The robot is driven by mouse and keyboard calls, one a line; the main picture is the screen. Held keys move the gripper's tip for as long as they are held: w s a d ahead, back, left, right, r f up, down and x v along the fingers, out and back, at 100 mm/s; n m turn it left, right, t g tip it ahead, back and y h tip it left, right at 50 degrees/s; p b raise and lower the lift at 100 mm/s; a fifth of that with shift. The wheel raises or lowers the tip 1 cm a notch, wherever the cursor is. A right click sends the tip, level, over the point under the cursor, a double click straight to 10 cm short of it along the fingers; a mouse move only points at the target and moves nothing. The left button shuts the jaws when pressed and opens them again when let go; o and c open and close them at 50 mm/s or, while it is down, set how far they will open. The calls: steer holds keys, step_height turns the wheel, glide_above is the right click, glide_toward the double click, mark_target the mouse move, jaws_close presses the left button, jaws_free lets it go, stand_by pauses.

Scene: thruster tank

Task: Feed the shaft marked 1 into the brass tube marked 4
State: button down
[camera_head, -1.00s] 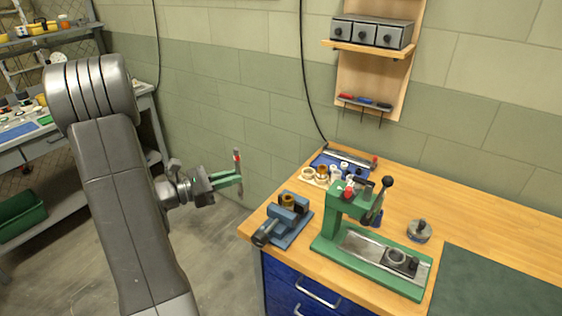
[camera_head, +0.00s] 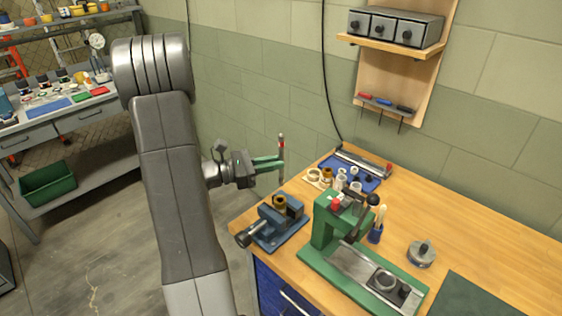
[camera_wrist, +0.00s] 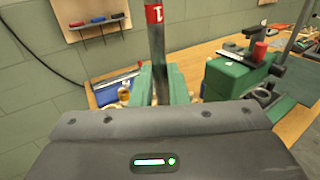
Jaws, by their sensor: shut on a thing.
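My gripper (camera_head: 281,163) is shut on the shaft (camera_head: 281,150), a thin grey upright rod with a red band near its top. In the wrist view the shaft (camera_wrist: 158,55) stands between the green fingers, and its red band carries a white 1. A brass tube (camera_head: 279,201) stands in the blue vise at the table's left corner; its number cannot be read. In the head view the shaft is above the vise, apart from the tube. The tube is not seen in the wrist view.
The blue vise (camera_head: 268,228) sits on the wooden bench (camera_head: 470,240). A green press (camera_head: 325,230) stands right of it. A blue tray (camera_head: 366,183) and small rings and cylinders lie behind.

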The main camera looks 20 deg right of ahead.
steer(key=shift+a+f+b, duration=0.1)
steer(key=shift+f+b, duration=2.95)
steer(key=shift+f, duration=1.1)
steer(key=c, duration=1.3)
jaws_free()
steer(key=shift+c, duration=0.2)
steer(key=w+a+b, duration=0.1)
steer(key=a+b, duration=0.1)
steer(key=a, duration=1.1)
steer(key=shift+w+a, duration=0.4)
steer(key=shift+d, duration=0.1)
